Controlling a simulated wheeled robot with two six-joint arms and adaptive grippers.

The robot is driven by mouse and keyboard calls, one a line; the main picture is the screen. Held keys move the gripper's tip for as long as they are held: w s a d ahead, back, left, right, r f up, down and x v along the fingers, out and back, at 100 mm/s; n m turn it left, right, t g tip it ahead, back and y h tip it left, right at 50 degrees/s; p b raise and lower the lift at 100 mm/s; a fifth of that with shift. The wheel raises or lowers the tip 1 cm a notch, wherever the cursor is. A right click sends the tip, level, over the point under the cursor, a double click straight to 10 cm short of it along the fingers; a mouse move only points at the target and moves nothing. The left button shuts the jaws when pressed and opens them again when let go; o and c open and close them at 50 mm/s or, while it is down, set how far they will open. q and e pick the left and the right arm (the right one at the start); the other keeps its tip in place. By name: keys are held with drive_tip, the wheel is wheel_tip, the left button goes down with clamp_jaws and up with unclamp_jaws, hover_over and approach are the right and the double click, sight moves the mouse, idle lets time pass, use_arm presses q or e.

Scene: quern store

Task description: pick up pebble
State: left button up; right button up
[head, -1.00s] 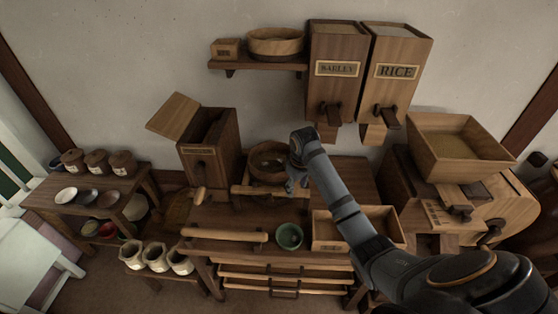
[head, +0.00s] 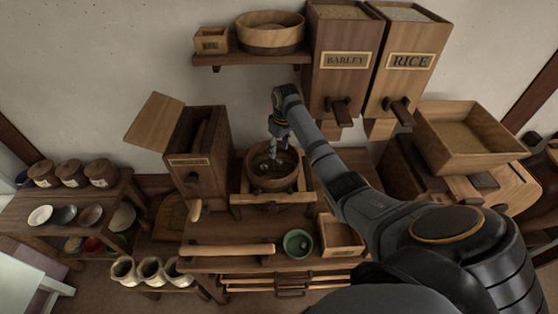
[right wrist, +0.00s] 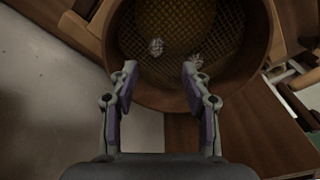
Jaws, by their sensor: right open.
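Two small pale, rough lumps that look like pebbles lie on the mesh inside a round wooden sieve. One pebble (right wrist: 156,46) is just beyond the gap between my fingertips; the other pebble (right wrist: 195,61) is by the right fingertip. The sieve (right wrist: 258,62) fills the upper part of the right wrist view. In the head view the sieve (head: 272,184) rests on a wooden frame on the bench. My right gripper (head: 276,150) is over it, pointing down; it also shows in the right wrist view (right wrist: 160,75), open and empty. My left gripper is out of view.
A wooden box with a lid (head: 195,165) stands left of the sieve. A green bowl (head: 298,243), a wooden tray (head: 340,236) and a roller (head: 232,250) lie in front. Barley (head: 345,60) and rice (head: 410,62) bins hang behind, right.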

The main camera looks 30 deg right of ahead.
sight(280, 160)
drive_tip(key=shift+d+f+p, duration=0.15)
drive_tip(key=shift+f+p, duration=0.35)
drive_tip(key=shift+f, duration=0.45)
wheel_tip(280, 160, down, 3)
drive_tip(key=shift+s+d+r, duration=0.1)
drive_tip(key=shift+s+r, duration=0.05)
drive_tip(key=shift+r, duration=0.05)
drive_tip(key=shift+w+f, duration=0.2)
drive_tip(key=shift+f, duration=0.4)
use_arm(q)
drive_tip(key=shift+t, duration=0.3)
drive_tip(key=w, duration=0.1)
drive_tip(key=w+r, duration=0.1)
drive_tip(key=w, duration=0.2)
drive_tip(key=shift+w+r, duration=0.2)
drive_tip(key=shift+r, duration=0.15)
use_arm(e)
drive_tip(key=shift+r, duration=0.1)
drive_tip(key=c, duration=0.9)
